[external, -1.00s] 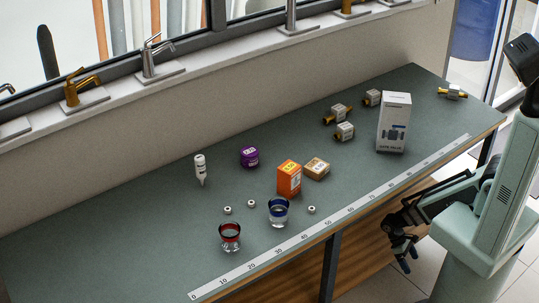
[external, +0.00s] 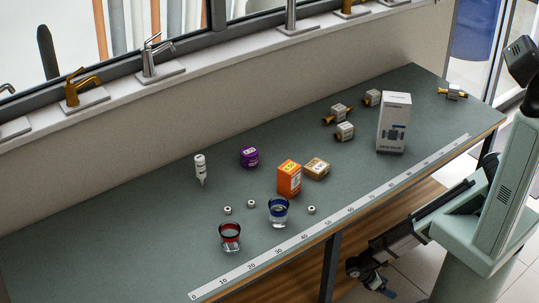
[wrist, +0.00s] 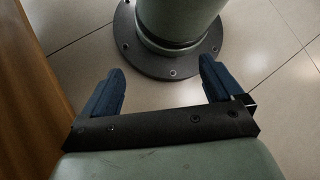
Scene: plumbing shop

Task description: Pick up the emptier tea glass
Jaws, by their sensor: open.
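Two tea glasses stand upright on the green bench near its front edge in the external view. One is the red-banded glass (external: 230,238); the other is the blue-banded glass (external: 278,212), to its right and a little farther back. Their fill levels are too small to compare surely. My gripper (external: 378,284) is off the bench, low beside its front side, well to the right of both glasses. In the wrist view my gripper (wrist: 165,85) has its two dark blue fingers wide apart with only floor between them.
A ruler strip (external: 330,232) runs along the front edge. A white carton (external: 393,122) stands farther right.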

